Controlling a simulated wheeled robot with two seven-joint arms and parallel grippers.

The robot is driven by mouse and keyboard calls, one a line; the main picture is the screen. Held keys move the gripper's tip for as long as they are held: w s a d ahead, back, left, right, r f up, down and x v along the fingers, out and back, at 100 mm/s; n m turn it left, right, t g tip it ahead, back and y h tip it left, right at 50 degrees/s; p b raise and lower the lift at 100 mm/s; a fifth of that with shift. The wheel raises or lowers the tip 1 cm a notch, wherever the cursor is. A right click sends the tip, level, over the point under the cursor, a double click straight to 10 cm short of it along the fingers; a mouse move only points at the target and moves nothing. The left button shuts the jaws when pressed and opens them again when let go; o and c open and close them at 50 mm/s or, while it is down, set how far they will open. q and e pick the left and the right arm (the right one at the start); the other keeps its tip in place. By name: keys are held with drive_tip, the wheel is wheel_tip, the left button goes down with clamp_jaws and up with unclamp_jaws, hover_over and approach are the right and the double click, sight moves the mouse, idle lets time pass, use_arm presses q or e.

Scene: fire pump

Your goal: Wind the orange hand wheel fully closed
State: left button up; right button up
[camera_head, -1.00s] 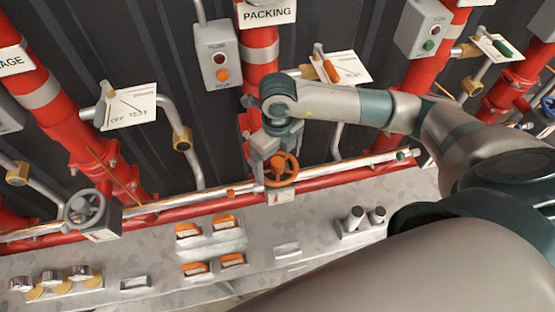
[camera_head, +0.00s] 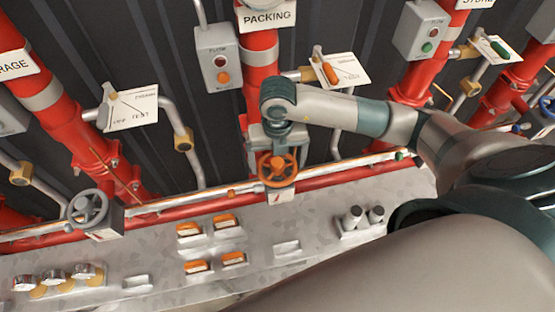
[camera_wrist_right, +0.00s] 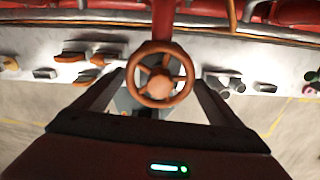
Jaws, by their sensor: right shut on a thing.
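The orange hand wheel (camera_head: 278,167) sits on a valve on the red pipe below the PACKING sign, in the middle of the head view. My right gripper (camera_head: 277,153) is at the wheel, its body just above and behind it. In the right wrist view, the wheel (camera_wrist_right: 159,74) faces the camera, with its spokes and round hub clear. The two fingers of my right gripper (camera_wrist_right: 157,88) lie on its left and right sides, shut on it. The exact finger contact on the rim is hard to make out. My left gripper is not in view.
A grey hand wheel (camera_head: 88,207) stands at the left. A grey switch box (camera_head: 218,60) hangs above the wheel. A horizontal silver pipe (camera_head: 190,200) runs beside the valve. Below it, a grey ledge carries orange-topped blocks (camera_head: 190,230) and grey posts (camera_head: 354,217).

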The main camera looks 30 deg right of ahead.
drive_tip(key=m+p, duration=0.1)
drive_tip(key=m, duration=0.3)
drive_tip(key=shift+r, duration=0.2)
drive_tip(key=shift+f+m+p, duration=0.15)
drive_tip(key=shift+m+p, duration=0.35)
drive_tip(key=shift+m, duration=0.6)
drive_tip(key=m+p, duration=0.1)
drive_tip(key=m, duration=0.1)
drive_tip(key=shift+m+p, duration=0.3)
drive_tip(key=shift+m, duration=0.6)
drive_tip(key=m, duration=0.4)
drive_tip(key=shift+w, duration=0.1)
